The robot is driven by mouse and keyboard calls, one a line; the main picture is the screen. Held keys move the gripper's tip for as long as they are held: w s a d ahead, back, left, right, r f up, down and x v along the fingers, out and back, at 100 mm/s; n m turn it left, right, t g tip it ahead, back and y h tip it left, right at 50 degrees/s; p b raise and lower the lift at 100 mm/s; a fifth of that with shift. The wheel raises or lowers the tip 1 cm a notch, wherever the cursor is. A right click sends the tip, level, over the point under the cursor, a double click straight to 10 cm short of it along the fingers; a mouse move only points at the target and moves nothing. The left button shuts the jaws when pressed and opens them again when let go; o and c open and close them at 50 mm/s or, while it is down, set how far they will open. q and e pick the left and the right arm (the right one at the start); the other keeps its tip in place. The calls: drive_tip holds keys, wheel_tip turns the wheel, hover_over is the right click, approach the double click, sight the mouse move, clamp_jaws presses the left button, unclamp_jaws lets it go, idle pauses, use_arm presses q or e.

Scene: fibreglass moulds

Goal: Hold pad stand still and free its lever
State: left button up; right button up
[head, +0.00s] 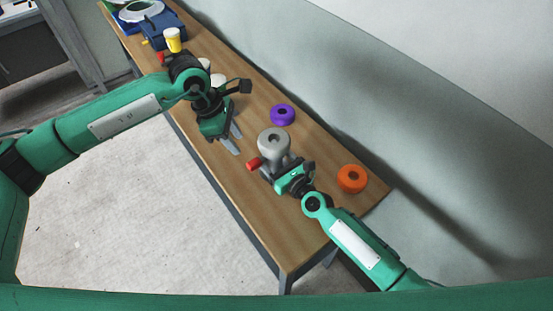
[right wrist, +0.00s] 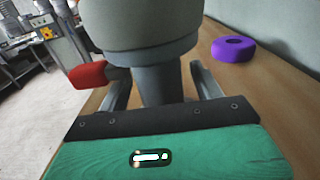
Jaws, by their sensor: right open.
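The pad stand is a grey piece with a wide round head (head: 274,139) on a narrower post (right wrist: 160,88), upright on the wooden table. Its red lever (head: 254,163) sticks out to the left; it also shows in the right wrist view (right wrist: 87,75). My right gripper (head: 282,167) is at the stand, its fingers (right wrist: 160,85) open on either side of the post, with gaps visible. My left gripper (head: 236,144) is open and empty, left of the stand and apart from the lever. The stand's foot is hidden.
A purple ring (head: 283,114) lies behind the stand, and an orange ring (head: 352,178) lies to its right, near the table's end (head: 376,201). At the far end are a yellow-and-white cylinder (head: 172,39) and a blue item (head: 160,30). A wall runs along the back.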

drive_tip(key=shift+c, duration=0.5)
drive_tip(key=c, duration=1.1)
use_arm(q)
drive_tip(key=shift+c, duration=0.7)
use_arm(e)
drive_tip(key=shift+c, duration=0.8)
use_arm(q)
drive_tip(key=c, duration=0.4)
drive_tip(key=shift+w, duration=0.3)
clamp_jaws()
drive_tip(key=w+a+m+g+y, duration=0.1)
drive_tip(key=w+a+m+g, duration=0.1)
drive_tip(key=w+m, duration=0.6)
drive_tip(key=shift+w+a+r+m+g, duration=0.3)
drive_tip(key=shift+m+g, duration=0.5)
drive_tip(key=shift+m, duration=0.3)
